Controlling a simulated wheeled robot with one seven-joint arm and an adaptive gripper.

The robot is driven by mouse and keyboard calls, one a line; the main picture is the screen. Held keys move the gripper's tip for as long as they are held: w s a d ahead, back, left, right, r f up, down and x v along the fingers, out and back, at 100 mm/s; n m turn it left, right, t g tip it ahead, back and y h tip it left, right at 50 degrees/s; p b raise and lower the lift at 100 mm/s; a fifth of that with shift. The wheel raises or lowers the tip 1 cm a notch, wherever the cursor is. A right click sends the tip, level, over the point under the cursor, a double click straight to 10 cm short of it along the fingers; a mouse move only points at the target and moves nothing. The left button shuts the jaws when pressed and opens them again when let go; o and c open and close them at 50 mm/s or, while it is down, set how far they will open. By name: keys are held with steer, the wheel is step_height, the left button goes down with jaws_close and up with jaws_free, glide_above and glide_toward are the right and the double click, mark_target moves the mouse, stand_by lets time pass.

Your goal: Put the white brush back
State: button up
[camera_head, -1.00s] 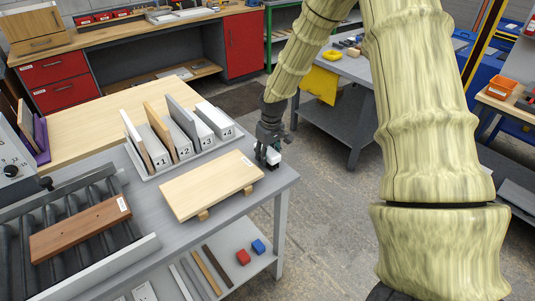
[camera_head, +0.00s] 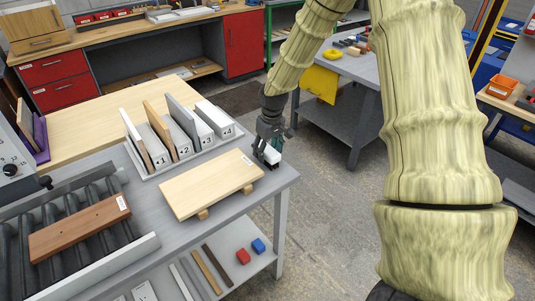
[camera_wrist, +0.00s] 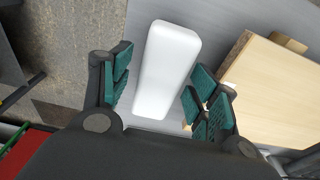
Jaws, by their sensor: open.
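The white brush (camera_wrist: 166,70) is a smooth, rounded white block on the grey table (camera_head: 240,211), near its right edge. In the wrist view it lies between the two green-padded fingers of my gripper (camera_wrist: 157,98), with gaps on both sides. My gripper is open and around its near end. In the head view my gripper (camera_head: 266,148) points down at the table corner, and the white brush (camera_head: 271,155) shows at its fingertips. Part of the brush is hidden by the fingers there.
A pale board (camera_head: 211,184) on two supports lies just left of the brush. A numbered rack (camera_head: 178,148) holding upright boards stands behind it. A brown board (camera_head: 80,227) lies on rollers at the left. Floor is open right of the table.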

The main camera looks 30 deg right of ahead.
mark_target(270, 151)
step_height(270, 151, up, 10)
steer(key=s+b, duration=0.1)
steer(key=shift+s, duration=0.15)
